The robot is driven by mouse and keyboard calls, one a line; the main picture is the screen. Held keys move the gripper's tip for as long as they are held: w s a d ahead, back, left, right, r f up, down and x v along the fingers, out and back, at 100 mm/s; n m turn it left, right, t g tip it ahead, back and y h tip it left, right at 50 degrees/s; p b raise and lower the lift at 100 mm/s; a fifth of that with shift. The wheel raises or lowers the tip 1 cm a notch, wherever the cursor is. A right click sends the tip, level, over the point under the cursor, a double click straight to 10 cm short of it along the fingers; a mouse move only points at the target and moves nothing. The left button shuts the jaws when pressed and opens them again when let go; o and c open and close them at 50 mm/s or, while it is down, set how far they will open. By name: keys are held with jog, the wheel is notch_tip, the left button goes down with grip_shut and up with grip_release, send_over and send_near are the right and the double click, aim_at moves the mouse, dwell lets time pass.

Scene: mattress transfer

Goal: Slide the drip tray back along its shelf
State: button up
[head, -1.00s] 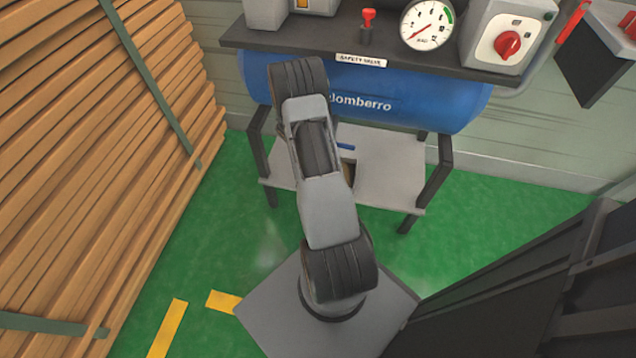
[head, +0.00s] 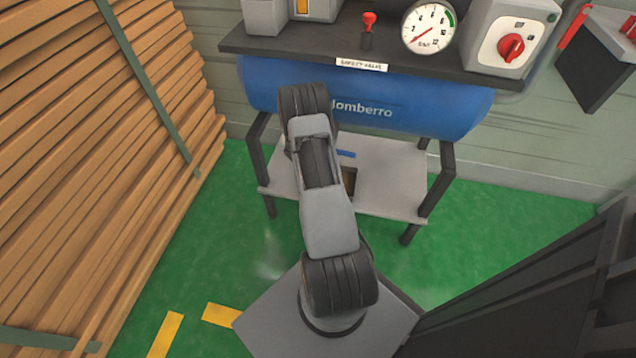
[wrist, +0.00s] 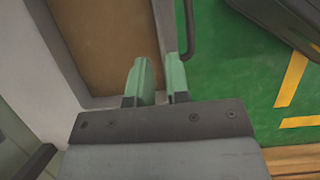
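The drip tray (wrist: 105,40) has a brown floor and pale grey walls in the wrist view. Its right wall runs down to between the two green fingers of my gripper (wrist: 161,75). The fingers stand close together with the thin wall between them, and look shut on it. In the head view a brown part of the tray (head: 349,178) shows on the grey shelf (head: 395,180) under the blue tank. My arm hides the rest of the tray and my gripper there.
The blue tank (head: 420,108) and dark legs (head: 440,178) frame the shelf. A blue strip (head: 346,153) lies on the shelf. Stacked planks (head: 90,150) stand at left. Green floor (head: 500,225) is open at right. A dark curved bar (wrist: 188,30) runs beside the tray wall.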

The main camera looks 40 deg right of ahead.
jog(key=b+x, duration=0.2)
jog(key=x, duration=0.4)
jog(key=shift+s+f, duration=0.1)
jog(key=shift+f, duration=0.15)
grip_shut()
